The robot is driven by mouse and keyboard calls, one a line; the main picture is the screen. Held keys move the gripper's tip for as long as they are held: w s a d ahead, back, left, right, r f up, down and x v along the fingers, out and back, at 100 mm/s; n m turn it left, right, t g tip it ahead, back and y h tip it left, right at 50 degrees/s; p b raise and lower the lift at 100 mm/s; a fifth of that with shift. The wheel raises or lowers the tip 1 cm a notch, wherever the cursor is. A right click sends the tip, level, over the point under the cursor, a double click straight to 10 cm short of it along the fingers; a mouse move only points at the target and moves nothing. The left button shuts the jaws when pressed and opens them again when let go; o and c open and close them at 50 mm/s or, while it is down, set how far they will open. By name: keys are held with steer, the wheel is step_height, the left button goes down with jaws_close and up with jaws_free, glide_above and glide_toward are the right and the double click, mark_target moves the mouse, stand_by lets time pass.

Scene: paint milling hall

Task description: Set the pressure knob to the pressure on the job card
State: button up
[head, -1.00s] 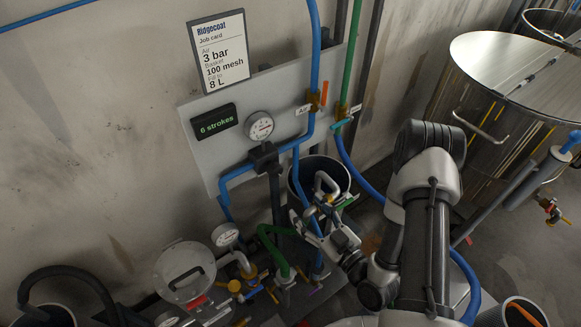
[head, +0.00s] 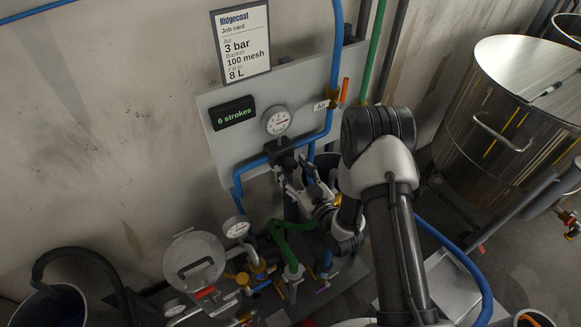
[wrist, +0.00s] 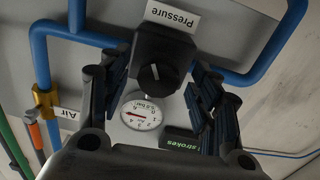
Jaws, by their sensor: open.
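The job card (head: 241,45) on the wall in the head view reads Air 3 bar, basket 100 mesh, fill to 8 L. The black pressure knob (wrist: 155,75) with a pale pointer mark sits on a black regulator block, under a Pressure label (wrist: 171,17) in the wrist view. The block (head: 280,152) also shows in the head view. A round white gauge (wrist: 141,111) is beside the knob; its red needle shows, but I cannot read its value surely. My gripper (wrist: 157,78) is open, its fingers to either side of the knob in the picture; no contact is visible.
Blue pipes (head: 256,163) run around the regulator panel. A green "6 strokes" display (head: 234,113) is left of the gauge. An orange-handled valve (head: 344,90) with an Air tag is to the right. Green hose, fittings and a lidded pot (head: 193,262) lie below.

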steer(key=shift+x, duration=0.75)
steer(key=shift+c, duration=0.2)
steer(key=c, duration=1)
steer(key=shift+b, duration=0.3)
